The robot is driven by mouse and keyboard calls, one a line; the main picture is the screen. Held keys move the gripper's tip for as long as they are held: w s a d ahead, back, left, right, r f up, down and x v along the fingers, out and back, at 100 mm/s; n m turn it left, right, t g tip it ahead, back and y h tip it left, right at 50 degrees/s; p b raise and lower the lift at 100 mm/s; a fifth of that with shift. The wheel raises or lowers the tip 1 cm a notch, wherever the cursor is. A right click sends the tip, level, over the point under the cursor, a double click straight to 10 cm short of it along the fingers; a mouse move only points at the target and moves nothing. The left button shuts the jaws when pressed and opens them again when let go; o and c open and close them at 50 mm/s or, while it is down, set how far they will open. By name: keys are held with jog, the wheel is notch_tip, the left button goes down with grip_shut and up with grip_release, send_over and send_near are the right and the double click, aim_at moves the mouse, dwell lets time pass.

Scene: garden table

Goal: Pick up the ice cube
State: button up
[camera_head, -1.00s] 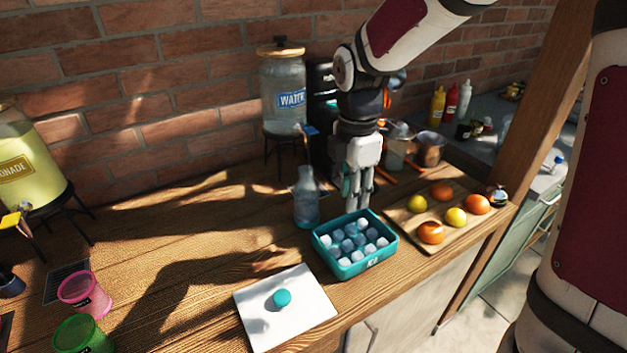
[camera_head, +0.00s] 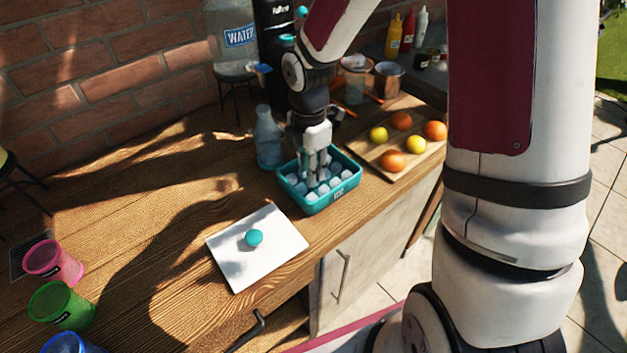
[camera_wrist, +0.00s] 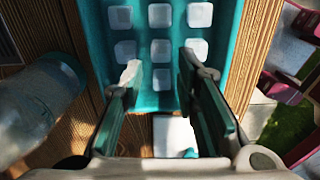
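The ice cubes are several small whitish blocks in a teal bin (camera_head: 345,190) labelled for ice, on the wooden counter. In the wrist view they lie in rows, and one ice cube (camera_wrist: 161,50) shows in the gap between my fingertips. My gripper (camera_head: 317,180) points down over the bin, with its fingertips at or just inside it. In the wrist view my gripper (camera_wrist: 160,72) is open, with a finger on each side and nothing held. I cannot tell how far the fingertips are from the cubes. Some cubes are hidden behind the fingers in the head view.
A clear bottle (camera_head: 268,140) stands close left of the bin. A white board (camera_head: 240,265) with a teal round object (camera_head: 254,238) lies in front. A fruit board (camera_head: 425,150) is to the right. Coloured cups (camera_head: 62,305) stand at left.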

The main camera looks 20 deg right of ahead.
jog(key=f, duration=0.3)
jog(key=shift+s, duration=0.2)
jog(key=shift+w, duration=0.1)
jog(key=c, duration=0.5)
jog(key=shift+r, duration=0.15)
jog(key=shift+w+r, duration=0.1)
jog(key=shift+r, duration=0.45)
notch_tip(320, 180, up, 3)
jog(key=shift+f, duration=0.2)
jog(key=s+a, duration=0.2)
jog(key=s, duration=0.2)
jog(key=s+a, duration=0.3)
jog(key=s, duration=0.2)
jog(key=s+a+r, duration=0.1)
jog(key=s+a, duration=0.1)
jog(key=s, duration=0.3)
jog(key=shift+s+a+r, duration=0.1)
jog(key=shift+s+a, duration=0.05)
jog(key=shift+s, duration=0.1)
